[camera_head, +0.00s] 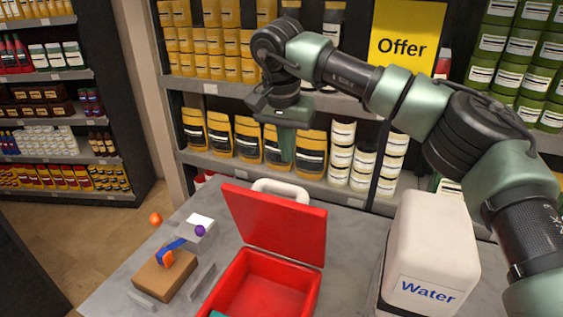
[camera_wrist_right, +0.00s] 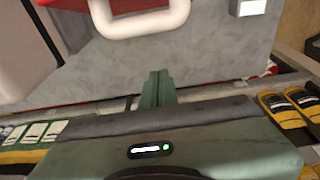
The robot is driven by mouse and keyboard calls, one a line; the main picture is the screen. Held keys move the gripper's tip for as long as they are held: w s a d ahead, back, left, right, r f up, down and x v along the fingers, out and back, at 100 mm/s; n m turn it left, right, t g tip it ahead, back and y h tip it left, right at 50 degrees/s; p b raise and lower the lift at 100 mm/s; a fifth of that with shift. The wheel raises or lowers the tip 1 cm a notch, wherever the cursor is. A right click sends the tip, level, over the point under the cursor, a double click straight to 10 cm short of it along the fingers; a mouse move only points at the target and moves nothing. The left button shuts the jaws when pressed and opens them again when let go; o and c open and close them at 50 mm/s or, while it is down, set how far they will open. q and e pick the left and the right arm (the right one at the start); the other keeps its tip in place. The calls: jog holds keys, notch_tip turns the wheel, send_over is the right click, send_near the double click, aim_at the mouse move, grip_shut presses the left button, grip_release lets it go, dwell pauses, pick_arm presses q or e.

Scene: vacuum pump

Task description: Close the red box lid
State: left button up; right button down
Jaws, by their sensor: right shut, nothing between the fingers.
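The red box (camera_head: 262,287) stands on the grey table, and its red lid (camera_head: 280,226) is raised, leaning upright at the back. A white handle (camera_head: 281,188) shows behind the lid's top edge. In the right wrist view, the white handle (camera_wrist_right: 140,22) is at the top, with a bit of the red lid (camera_wrist_right: 145,4) beyond it. My right gripper (camera_head: 287,155) is shut and empty, pointing down above and behind the lid, apart from it. Its closed fingers also show in the right wrist view (camera_wrist_right: 157,85). My left gripper is not in view.
A white water container (camera_head: 430,250) stands right of the box, under my right arm. A brown block (camera_head: 165,275) with blue and orange parts lies to the left. Stocked shelves (camera_head: 260,165) stand behind the grey table (camera_head: 215,195).

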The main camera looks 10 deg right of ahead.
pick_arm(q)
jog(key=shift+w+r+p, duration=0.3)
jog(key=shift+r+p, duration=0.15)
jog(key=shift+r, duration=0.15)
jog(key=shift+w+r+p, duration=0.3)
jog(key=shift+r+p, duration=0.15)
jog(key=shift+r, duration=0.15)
pick_arm(e)
jog(key=s+a+f, duration=0.2)
jog(key=s, duration=0.1)
jog(key=shift+f, duration=0.35)
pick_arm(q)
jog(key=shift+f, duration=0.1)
